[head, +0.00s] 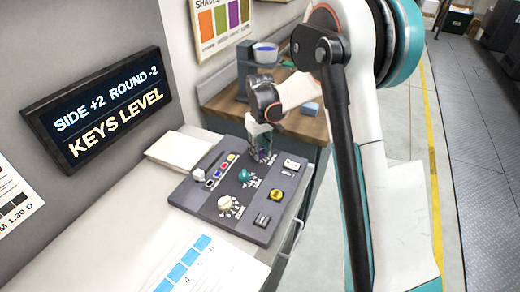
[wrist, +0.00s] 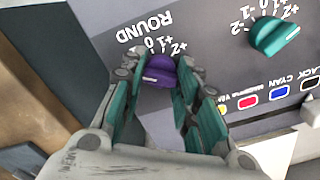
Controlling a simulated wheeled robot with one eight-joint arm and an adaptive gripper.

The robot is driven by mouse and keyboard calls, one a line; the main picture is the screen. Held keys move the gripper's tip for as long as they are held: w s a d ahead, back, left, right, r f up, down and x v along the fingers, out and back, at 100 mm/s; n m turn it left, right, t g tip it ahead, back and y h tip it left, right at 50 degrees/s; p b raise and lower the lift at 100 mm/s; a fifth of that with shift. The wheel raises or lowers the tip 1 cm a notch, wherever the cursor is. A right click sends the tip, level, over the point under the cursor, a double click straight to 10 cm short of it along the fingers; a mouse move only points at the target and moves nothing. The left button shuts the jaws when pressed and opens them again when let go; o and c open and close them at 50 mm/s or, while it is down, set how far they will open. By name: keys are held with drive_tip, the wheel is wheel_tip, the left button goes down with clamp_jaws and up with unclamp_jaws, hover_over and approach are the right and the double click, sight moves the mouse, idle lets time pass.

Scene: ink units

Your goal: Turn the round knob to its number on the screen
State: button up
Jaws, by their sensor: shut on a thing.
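The screen (head: 98,105) on the wall reads "SIDE +2 ROUND -2" and "KEYS LEVEL". The purple knob (wrist: 159,71) sits on the grey control panel beside the printed word ROUND (wrist: 146,24). The marks 0, +1 and +2 show around it; its other marks are hidden by my gripper, and I cannot tell which mark it points at. My gripper (wrist: 158,85) is around the purple knob, a teal-padded finger on each side, shut on it. In the head view my gripper (head: 262,143) reaches down to the far end of the panel (head: 200,203).
A teal knob (wrist: 275,36) with its own scale is close beside the purple one. A cream knob (head: 226,203), coloured keys (head: 220,174) and a yellow button (head: 277,194) are also on the panel. A paper stack (head: 178,151) lies behind it.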

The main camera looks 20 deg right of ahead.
sight(260, 150)
drive_tip(key=shift+n, duration=0.5)
drive_tip(key=o, duration=1.1)
drive_tip(key=shift+c, duration=0.2)
wheel_tip(260, 150, up, 12)
